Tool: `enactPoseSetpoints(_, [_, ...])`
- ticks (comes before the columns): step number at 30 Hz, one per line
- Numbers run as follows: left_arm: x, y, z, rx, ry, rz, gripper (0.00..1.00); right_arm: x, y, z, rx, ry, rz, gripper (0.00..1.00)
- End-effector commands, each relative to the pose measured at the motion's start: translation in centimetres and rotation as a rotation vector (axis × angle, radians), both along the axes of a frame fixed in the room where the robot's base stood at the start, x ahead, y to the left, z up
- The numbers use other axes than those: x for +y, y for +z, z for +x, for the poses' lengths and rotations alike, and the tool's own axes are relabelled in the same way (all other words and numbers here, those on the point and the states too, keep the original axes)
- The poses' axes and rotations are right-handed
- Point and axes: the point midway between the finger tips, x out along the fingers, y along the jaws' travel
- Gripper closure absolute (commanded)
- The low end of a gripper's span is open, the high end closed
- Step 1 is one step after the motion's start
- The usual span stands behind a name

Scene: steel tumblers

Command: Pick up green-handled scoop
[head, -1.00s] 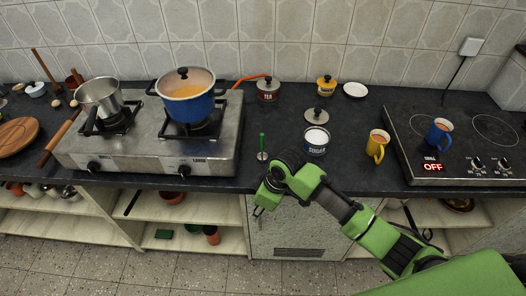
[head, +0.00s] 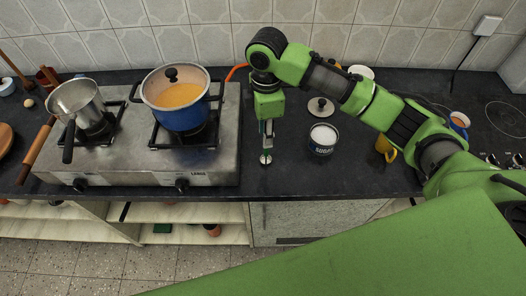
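The green-handled scoop stands upright on the dark counter, just right of the steel stove. In the head view its small round metal bowl (head: 265,159) shows at the bottom. My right gripper (head: 267,138) points straight down over it, with its fingers at the handle. The handle is mostly hidden by the gripper, and I cannot tell whether the fingers are closed on it. The bowl appears to be still at counter level. My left gripper is not in view.
A sugar jar (head: 322,140) and a loose lid (head: 320,107) stand close right of the gripper. A blue pot (head: 184,115) with orange contents and a steel pan (head: 78,98) are on the stove (head: 205,165). A yellow mug (head: 384,148) is partly behind my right arm.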

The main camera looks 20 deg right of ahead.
Motion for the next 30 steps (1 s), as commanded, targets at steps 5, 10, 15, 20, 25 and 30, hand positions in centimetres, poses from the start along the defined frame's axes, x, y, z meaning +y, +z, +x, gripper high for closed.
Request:
enactPoseSetpoints(5, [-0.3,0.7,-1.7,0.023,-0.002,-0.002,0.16,-0.1,-3.6,-0.2,0.004,-0.002,-0.002,0.73])
enactPoseSetpoints(10, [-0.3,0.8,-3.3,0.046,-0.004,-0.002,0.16,0.0,-5.9,-0.1,0.001,-0.001,-0.001,0.73])
enactPoseSetpoints(15, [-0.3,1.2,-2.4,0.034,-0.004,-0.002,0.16,0.0,-6.9,-0.1,0.000,-0.002,0.000,0.73])
enactPoseSetpoints(20, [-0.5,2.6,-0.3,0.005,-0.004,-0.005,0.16,0.0,-9.1,-0.1,0.002,-0.002,-0.001,0.73])
enactPoseSetpoints(25, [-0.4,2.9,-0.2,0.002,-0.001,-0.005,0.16,0.0,-11.3,-0.1,-0.001,-0.002,0.000,0.73])
enactPoseSetpoints(30, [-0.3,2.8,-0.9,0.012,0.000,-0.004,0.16,0.0,-11.7,-0.1,-0.002,-0.001,0.000,0.73])
